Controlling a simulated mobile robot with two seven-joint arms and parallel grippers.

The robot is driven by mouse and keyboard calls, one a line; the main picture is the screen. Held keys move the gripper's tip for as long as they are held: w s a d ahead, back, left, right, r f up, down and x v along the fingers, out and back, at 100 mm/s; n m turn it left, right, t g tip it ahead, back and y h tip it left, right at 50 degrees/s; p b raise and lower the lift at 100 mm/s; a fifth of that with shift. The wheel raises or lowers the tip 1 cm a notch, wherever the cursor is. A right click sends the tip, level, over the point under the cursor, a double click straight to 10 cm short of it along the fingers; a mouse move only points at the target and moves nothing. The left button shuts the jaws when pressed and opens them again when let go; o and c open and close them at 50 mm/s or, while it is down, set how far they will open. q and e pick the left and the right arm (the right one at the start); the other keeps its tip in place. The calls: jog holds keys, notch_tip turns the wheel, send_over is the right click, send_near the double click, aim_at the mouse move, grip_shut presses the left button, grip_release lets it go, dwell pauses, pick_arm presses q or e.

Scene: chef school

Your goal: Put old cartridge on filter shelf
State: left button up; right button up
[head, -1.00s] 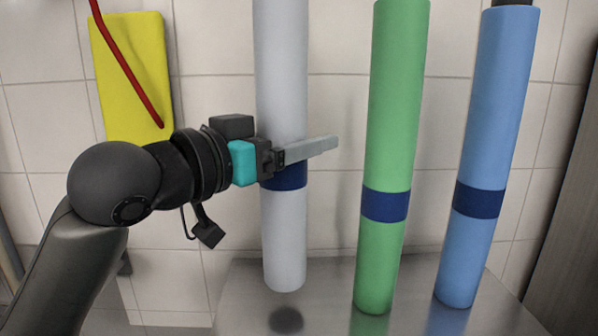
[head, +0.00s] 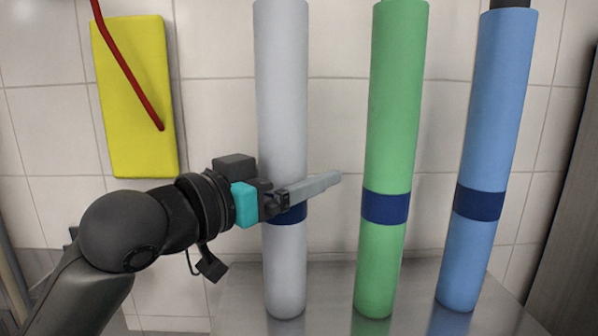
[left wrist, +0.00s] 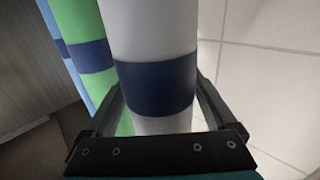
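A tall white-grey cartridge (head: 285,270) with a dark blue band stands upright at the left of the row in the head view. My left gripper (head: 305,190) has its fingers around this cartridge at the band, shut on it. In the left wrist view the white cartridge (left wrist: 152,30) sits between the two fingers (left wrist: 160,100). Its lower end is at the metal shelf (head: 240,295), seemingly resting on it. My right gripper is not in view.
A green cartridge (head: 385,270) and a blue cartridge (head: 485,130), both banded, stand to the right on the same shelf. A yellow panel (head: 140,100) is on the tiled wall behind, with a red cable (head: 130,75) in front of it.

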pick_arm(q)
jog(key=shift+o, duration=0.6)
jog(key=shift+r, duration=0.1)
jog(key=shift+s+a, duration=0.1)
jog(key=shift+a, duration=0.05)
jog(key=b+v, duration=0.8)
jog(key=v, duration=0.3)
jog(key=shift+s+a, duration=0.2)
jog(key=shift+s, duration=0.05)
